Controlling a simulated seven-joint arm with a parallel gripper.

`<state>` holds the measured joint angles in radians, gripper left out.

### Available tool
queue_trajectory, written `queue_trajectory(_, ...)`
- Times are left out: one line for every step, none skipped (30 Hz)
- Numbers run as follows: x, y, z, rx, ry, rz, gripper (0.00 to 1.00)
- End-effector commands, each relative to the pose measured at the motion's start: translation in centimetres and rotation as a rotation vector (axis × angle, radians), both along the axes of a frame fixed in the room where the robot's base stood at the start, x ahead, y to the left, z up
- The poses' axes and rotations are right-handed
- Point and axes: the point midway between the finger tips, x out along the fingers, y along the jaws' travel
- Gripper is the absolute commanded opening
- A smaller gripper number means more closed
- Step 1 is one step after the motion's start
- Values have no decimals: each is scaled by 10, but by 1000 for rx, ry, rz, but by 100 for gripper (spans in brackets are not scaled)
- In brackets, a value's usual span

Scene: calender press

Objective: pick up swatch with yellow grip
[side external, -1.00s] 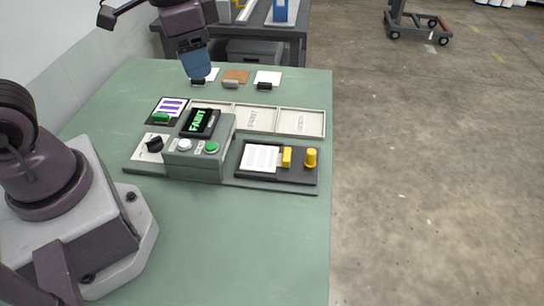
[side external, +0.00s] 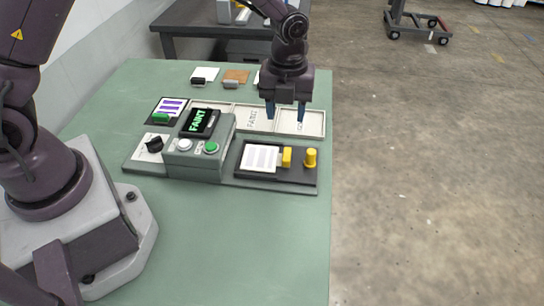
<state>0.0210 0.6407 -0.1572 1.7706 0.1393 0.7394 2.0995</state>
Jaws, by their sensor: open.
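The swatch with the yellow grip (side external: 261,158) is a white square with faint greyish stripes. It lies on the dark plate (side external: 240,172) at the right of the press, with its yellow grip (side external: 287,157) on its right edge. A yellow knob (side external: 310,158) stands just right of the grip. My gripper (side external: 285,112) is open and empty, pointing down above the pale trays, behind and above the swatch. Its blue fingertips are apart and touch no swatch.
A purple-striped swatch (side external: 171,106) with a green grip lies behind left. More swatches (side external: 236,76) lie at the back. The front of the green table (side external: 240,240) is clear.

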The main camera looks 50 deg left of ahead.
Motion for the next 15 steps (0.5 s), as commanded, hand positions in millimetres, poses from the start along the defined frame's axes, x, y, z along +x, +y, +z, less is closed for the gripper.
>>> queue_trajectory(-2,-1,-11,1,7,-1,49)
queue_trajectory(-2,-1,-17,1,7,-1,49)
queue_trajectory(-2,-1,-25,1,8,0,49)
queue_trajectory(-2,-1,-31,1,7,0,49)
queue_trajectory(-2,-1,-36,1,7,1,49)
queue_trajectory(-1,-1,-43,1,6,1,49)
queue_trajectory(-1,-1,-47,0,6,1,49)
queue_trajectory(-1,-1,-52,1,5,1,49)
queue_trajectory(-1,-1,-56,1,4,1,49)
queue_trajectory(-1,-1,-58,1,4,2,49)
queue_trajectory(-1,-1,-60,1,4,2,49)
queue_trajectory(-1,-1,-62,1,2,2,49)
queue_trajectory(0,-1,-64,1,2,2,49)
queue_trajectory(0,-1,-65,0,1,2,49)
queue_trajectory(0,-2,-69,1,2,2,49)
